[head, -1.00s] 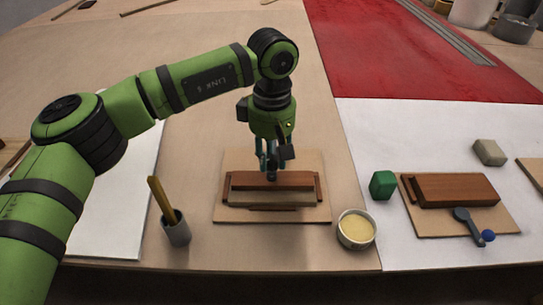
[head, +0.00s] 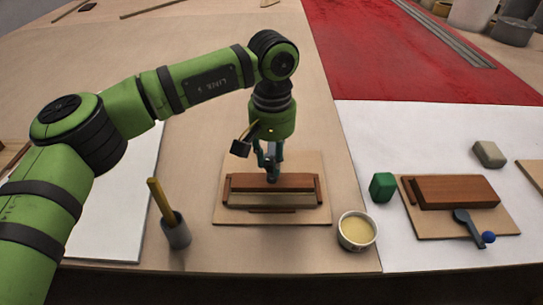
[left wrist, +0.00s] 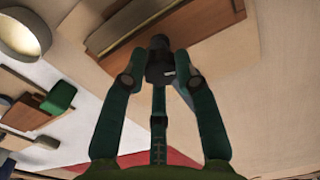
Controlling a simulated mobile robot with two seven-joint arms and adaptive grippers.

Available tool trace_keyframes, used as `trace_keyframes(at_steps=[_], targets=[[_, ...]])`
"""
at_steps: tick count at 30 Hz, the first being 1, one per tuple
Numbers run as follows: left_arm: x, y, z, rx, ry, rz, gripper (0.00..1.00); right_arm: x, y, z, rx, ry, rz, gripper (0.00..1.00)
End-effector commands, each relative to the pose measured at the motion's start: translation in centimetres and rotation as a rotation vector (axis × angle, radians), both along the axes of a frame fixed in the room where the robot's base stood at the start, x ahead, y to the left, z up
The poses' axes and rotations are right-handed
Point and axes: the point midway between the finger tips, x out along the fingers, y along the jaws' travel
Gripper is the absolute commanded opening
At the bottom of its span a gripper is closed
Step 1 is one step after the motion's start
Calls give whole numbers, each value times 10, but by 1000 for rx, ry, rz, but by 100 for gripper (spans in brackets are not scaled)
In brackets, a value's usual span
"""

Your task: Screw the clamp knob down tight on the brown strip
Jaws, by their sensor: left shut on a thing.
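The brown strip (head: 300,181) lies on a thin board (head: 225,215) in the middle of the bench, between short brown end pieces. My left gripper (head: 272,172) points down at the strip's middle. In the left wrist view my left gripper (left wrist: 160,82) has its fingers closed around the black clamp knob (left wrist: 160,60). The brown strip (left wrist: 205,18) runs behind the knob there. The fingers mostly hide the knob in the head view, and its seating on the strip cannot be made out. My right gripper is not in view.
A grey cup (head: 176,234) with a yellow-handled tool stands left of the board. A round tub (head: 356,231) of pale paste stands at its right front. A green block (head: 382,187) and a second board (head: 480,226) with a brown block and a blue-ended lever lie farther right.

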Motion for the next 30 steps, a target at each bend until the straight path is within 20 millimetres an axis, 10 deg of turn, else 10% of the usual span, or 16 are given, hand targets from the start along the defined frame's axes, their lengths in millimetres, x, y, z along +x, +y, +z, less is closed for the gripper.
trace_keyframes(at_steps=[20,21,23,30], targets=[[4,-2,5,-10,-18,-67,0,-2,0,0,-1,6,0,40],[4,-2,5,-10,-18,-66,34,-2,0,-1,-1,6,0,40],[4,-2,5,-10,-17,-66,54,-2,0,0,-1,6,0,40],[2,-1,3,-5,-9,-67,54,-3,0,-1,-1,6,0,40]])
